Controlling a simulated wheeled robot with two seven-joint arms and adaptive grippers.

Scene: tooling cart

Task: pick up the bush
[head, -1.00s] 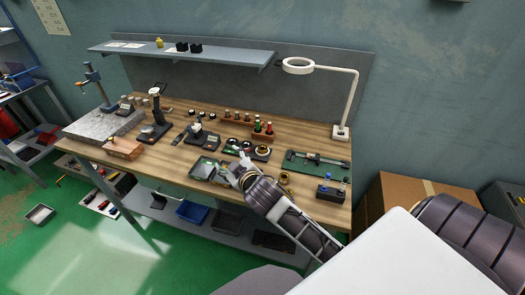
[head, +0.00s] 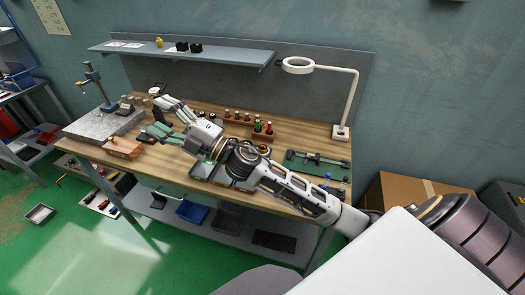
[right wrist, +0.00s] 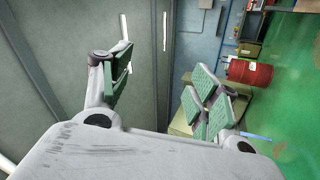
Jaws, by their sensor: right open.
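My right gripper (head: 158,115) is open and empty above the left half of the wooden bench (head: 225,108). Its two green-padded fingers are spread, and they also show in the right wrist view (right wrist: 160,88) with nothing between them. A brass ring (head: 264,150), possibly a bush, shows partly just behind my right forearm. The front middle of the bench, including the spot of another brass ring seen earlier, is hidden by my arm. The right wrist view shows no bush. My left gripper is not in view.
A ring lamp (head: 298,66) stands at the back right. A wooden rack (head: 263,130) holds several bottles. A green mat (head: 315,165) with a caliper lies at right. A grey stone plate (head: 95,125) with a stand is at left. The right wrist view shows a red barrel (right wrist: 249,72).

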